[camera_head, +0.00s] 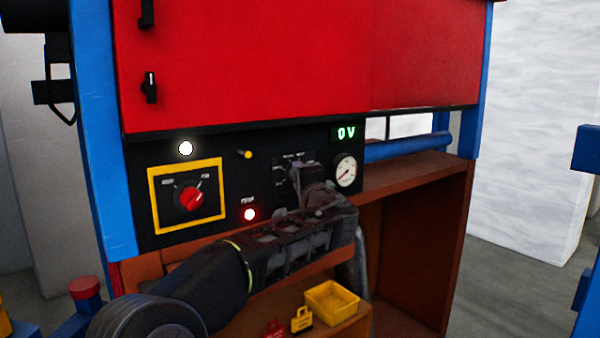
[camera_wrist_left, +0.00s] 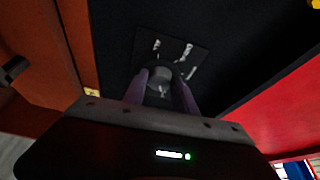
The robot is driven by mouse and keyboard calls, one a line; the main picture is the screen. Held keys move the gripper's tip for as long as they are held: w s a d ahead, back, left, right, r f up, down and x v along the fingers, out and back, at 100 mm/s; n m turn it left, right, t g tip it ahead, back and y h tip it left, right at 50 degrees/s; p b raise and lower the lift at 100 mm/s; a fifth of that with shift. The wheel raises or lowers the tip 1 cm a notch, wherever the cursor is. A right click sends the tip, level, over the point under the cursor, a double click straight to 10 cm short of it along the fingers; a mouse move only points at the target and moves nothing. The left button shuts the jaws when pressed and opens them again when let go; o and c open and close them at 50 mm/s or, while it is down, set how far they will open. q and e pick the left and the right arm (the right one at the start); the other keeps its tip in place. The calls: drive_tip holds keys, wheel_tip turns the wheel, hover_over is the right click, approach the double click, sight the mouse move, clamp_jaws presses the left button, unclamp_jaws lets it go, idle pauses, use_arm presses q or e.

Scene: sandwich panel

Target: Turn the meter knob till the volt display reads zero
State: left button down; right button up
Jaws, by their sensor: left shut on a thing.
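The volt display (camera_head: 346,133) on the black panel reads "0V" in green. The meter knob (camera_wrist_left: 158,74) is a small grey round knob on a dark plate with white marks (camera_wrist_left: 173,50), seen in the left wrist view. My left gripper (camera_wrist_left: 160,88) is shut on this knob, one finger on each side of it. In the head view my left gripper (camera_head: 305,192) reaches up to the panel and covers the knob; the top of the marked plate (camera_head: 293,160) shows above it. My right gripper is not in view.
A red rotary switch (camera_head: 189,197) on a yellow plate sits at the panel's left. A yellow bin (camera_head: 331,302) and padlocks (camera_head: 301,320) are below my arm.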

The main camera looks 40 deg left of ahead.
use_arm(q)
drive_tip(key=shift+m, duration=0.4)
drive_tip(key=c, duration=1)
unclamp_jaws()
drive_tip(key=b+v, duration=0.1)
drive_tip(key=v, duration=0.6)
drive_tip(key=shift+s+d, duration=0.25)
drive_tip(key=shift+d, duration=0.05)
drive_tip(key=shift+r, duration=0.1)
